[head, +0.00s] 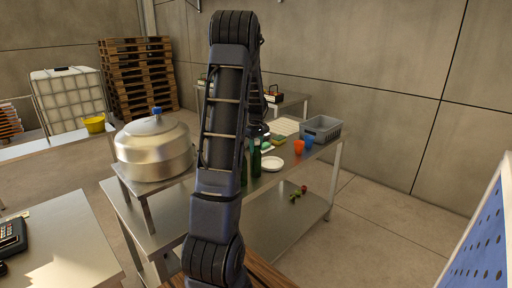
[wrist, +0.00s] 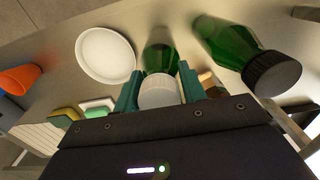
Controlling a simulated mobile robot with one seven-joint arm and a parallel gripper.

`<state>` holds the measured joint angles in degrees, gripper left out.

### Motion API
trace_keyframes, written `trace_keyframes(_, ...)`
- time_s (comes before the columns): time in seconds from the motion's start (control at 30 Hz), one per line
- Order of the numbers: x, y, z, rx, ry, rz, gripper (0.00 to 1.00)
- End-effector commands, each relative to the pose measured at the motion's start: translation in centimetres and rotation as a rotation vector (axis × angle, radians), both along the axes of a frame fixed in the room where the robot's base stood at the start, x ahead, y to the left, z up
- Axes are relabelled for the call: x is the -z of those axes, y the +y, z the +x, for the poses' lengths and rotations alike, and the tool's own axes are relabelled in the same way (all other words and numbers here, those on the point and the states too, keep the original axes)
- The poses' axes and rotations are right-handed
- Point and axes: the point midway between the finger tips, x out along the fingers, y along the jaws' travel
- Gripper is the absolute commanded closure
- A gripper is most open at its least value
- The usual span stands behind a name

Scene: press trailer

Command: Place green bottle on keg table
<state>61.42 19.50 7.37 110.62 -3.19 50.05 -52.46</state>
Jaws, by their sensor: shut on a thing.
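A green bottle with a white cap (wrist: 160,52) is between the two teal fingers of my gripper (wrist: 160,88) in the wrist view, and the gripper is shut on it near the cap. A second green bottle with a black cap (wrist: 228,45) is just to the right, apart from the fingers. In the head view a green bottle (head: 256,160) shows beside my arm, which hides my gripper. I cannot tell whether the held bottle touches the steel surface. A large metal keg (head: 153,150) stands on a low metal table (head: 148,200) at the left.
A white plate (head: 273,164) lies near the bottles. An orange cup (head: 299,147), a blue cup (head: 308,142), a grey crate (head: 321,128) and sponges (head: 278,140) are farther back. Vegetables (head: 297,192) lie on the lower shelf. A blue perforated panel (head: 485,245) is at right.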

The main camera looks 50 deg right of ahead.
Motion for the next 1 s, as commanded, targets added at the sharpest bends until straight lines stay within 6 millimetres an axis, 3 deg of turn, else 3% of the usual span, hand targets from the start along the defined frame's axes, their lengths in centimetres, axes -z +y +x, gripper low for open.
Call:
trace_keyframes(0.1,0.1,0.0,0.0,0.000,0.000,0.000,1.00)
trace_keyframes(0.13,0.2,0.0,0.0,0.000,0.000,0.001,0.57)
trace_keyframes(0.23,0.1,0.0,0.0,0.000,0.000,0.001,0.37)
trace_keyframes(0.67,-0.8,0.0,0.0,0.000,-0.001,-0.001,0.37)
trace_keyframes(1.0,-6.8,0.0,0.0,0.000,-0.001,-0.003,0.37)
